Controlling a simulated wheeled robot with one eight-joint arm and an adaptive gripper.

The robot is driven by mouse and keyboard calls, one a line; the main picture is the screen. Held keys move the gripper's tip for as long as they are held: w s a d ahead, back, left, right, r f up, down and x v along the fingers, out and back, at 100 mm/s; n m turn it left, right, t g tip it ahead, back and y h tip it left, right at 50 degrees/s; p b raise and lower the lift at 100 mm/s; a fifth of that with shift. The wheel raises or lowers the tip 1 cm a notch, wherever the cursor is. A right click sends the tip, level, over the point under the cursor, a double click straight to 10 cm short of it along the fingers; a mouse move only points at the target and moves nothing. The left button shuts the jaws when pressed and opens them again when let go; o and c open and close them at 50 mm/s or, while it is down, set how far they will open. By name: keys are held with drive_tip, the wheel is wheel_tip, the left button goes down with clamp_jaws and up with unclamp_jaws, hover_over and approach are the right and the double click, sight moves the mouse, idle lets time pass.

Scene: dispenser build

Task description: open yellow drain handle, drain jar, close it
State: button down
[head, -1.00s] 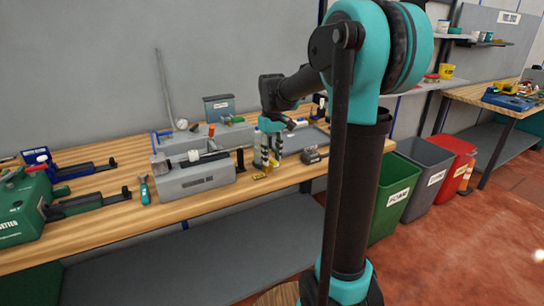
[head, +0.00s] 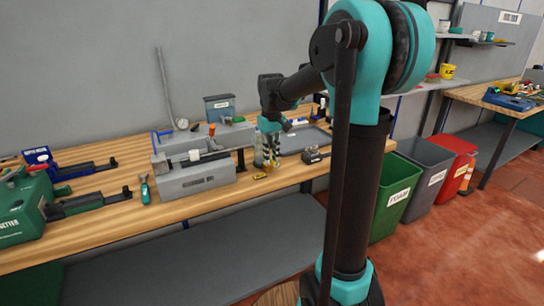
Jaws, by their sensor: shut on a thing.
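My gripper (head: 271,161) points down at the front edge of the wooden bench, right of the grey machine. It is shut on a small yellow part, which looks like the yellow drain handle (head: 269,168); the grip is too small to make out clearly. A clear jar-like body (head: 259,148) stands right behind and beside the fingers, partly hidden by them. I cannot tell its liquid level or the handle's exact angle.
A grey machine (head: 195,180) stands left of my gripper. A small dark device (head: 312,155) and a grey tray (head: 303,139) are to the right. Green (head: 398,195), grey (head: 428,172) and red (head: 457,165) bins stand on the floor.

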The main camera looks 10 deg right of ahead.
drive_tip(key=c, duration=1.5)
unclamp_jaws()
drive_tip(key=shift+c, duration=0.2)
wheel_tip(320, 180, up, 12)
drive_tip(key=s+d+f+m+t, duration=0.1)
drive_tip(key=s+d+f+t, duration=0.1)
drive_tip(key=s+f, duration=0.9)
drive_tip(key=s+d+f+m+t, duration=0.2)
drive_tip(key=s+d+f, duration=0.1)
drive_tip(key=s+f, duration=0.8)
wheel_tip(320, 180, down, 5)
drive_tip(key=shift+s, duration=0.4)
